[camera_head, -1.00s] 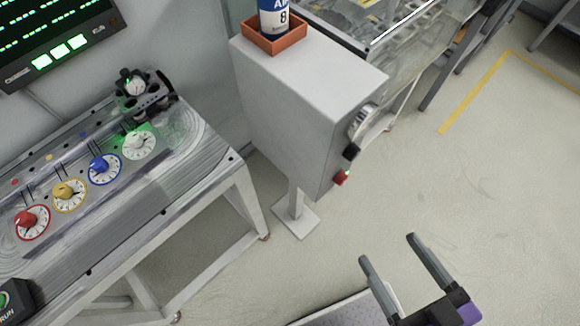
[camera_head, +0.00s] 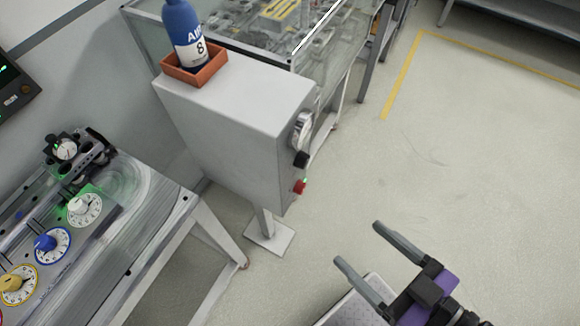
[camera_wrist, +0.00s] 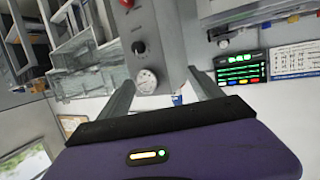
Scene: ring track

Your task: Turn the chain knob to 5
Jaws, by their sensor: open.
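Dial knobs sit on the grey bench at left in the head view: a white knob (camera_head: 82,208), a blue knob (camera_head: 46,243) and a yellow knob (camera_head: 14,283). A grey cabinet (camera_head: 228,115) carries a round dial (camera_head: 301,130), a black knob (camera_head: 300,160) and a red button (camera_head: 300,186) on its right side. The wrist view shows the dial (camera_wrist: 146,80) and black knob (camera_wrist: 138,46) ahead, beyond the fingers. No label names the chain knob, so I cannot tell which it is. My gripper (camera_head: 359,245) is open, empty and apart from the cabinet.
A blue bottle (camera_head: 187,38) marked 8 stands in an orange tray (camera_head: 208,72) on the cabinet. A glass-sided case (camera_head: 335,45) stands behind. The floor (camera_head: 460,180) at right is clear, with a yellow line (camera_head: 402,75). A black gauge fixture (camera_head: 68,150) sits on the bench.

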